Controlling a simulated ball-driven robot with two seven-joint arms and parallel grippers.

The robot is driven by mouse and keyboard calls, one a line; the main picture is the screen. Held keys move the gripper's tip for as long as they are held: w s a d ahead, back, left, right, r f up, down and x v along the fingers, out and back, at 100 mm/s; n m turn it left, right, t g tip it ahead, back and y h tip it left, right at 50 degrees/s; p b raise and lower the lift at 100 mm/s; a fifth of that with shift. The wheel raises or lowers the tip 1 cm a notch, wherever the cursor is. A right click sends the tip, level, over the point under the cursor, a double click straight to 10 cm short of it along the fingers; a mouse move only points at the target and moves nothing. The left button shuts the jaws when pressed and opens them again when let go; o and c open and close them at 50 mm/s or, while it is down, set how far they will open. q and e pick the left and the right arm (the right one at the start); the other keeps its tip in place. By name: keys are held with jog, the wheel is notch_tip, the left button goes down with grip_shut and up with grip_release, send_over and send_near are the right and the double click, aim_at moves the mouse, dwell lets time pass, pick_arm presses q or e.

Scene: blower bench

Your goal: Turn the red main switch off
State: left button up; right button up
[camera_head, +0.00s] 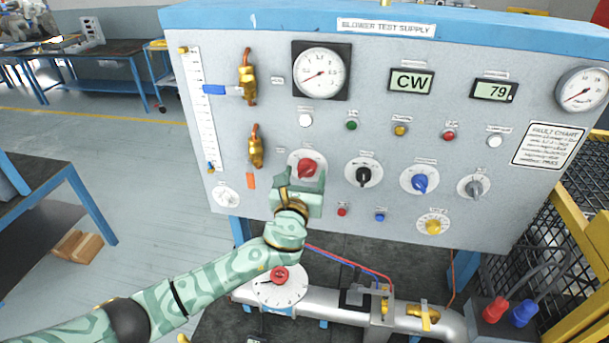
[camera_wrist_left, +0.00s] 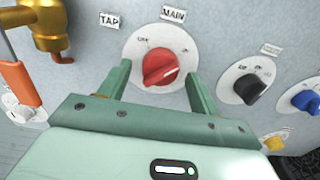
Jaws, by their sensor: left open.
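The red main switch (camera_head: 307,168) is a red knob on a round white dial on the panel (camera_head: 470,190). It also shows in the left wrist view (camera_wrist_left: 161,67), under a "MAIN" label, with its white pointer line aimed to the upper right, away from the lettering at the dial's upper left. My left gripper (camera_head: 303,182) is open in front of the dial. In the left wrist view its two fingers (camera_wrist_left: 158,84) stand either side of the red knob, with a gap on each side. Whether they touch the panel I cannot tell. My right gripper is not in view.
A black knob (camera_head: 363,175) sits right of the red one, then a blue knob (camera_head: 420,182). A brass valve with an orange handle (camera_head: 251,180) is close on the left. Pipework with a red-centred dial (camera_head: 280,285) lies below the panel.

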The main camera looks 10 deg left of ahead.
pick_arm(q)
jog(key=shift+w, duration=0.25)
jog(key=c, duration=1)
jog(key=shift+o, duration=0.2)
